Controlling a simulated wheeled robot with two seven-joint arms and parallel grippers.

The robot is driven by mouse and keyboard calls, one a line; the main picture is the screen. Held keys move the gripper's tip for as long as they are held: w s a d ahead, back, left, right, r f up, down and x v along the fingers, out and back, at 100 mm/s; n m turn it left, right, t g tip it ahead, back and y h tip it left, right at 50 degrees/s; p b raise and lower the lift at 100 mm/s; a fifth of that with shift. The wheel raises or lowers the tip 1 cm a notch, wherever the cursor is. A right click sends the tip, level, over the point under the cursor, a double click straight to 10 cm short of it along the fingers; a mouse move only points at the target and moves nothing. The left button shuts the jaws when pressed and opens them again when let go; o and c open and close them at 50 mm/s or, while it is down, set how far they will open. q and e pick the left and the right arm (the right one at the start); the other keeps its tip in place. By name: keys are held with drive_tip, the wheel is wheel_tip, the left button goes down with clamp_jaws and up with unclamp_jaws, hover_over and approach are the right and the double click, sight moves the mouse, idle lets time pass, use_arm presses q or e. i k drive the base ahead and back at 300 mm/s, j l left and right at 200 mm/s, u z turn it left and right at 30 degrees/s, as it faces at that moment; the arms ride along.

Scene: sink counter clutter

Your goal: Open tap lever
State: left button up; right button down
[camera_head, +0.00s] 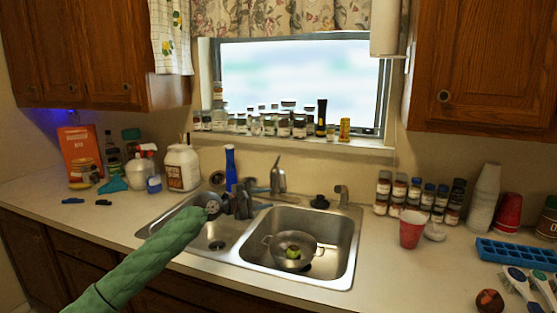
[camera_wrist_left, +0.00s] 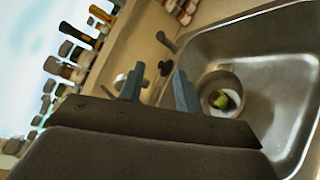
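The metal tap (camera_head: 279,178) stands upright behind the double sink, near the divider between the basins. Its lever is too small to make out clearly. My left gripper (camera_head: 243,203) is over the left basin, just in front of and left of the tap. In the left wrist view my left gripper (camera_wrist_left: 158,90) has its two fingers apart with nothing clearly held between them. A pale metal part shows beside the left finger, partly hidden by it; I cannot tell whether they touch. My right gripper is in neither view.
A metal pan (camera_head: 292,247) with a green item sits in the right basin. A blue bottle (camera_head: 231,167) stands close behind my gripper. A black stopper (camera_head: 320,202) and a small spout (camera_head: 342,195) are right of the tap. A red cup (camera_head: 411,229) stands on the right counter.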

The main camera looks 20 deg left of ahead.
sight(276, 165)
drive_tip(key=i+j, duration=0.25)
drive_tip(key=i, duration=0.2)
drive_tip(key=i+j, duration=0.25)
drive_tip(key=i, duration=0.25)
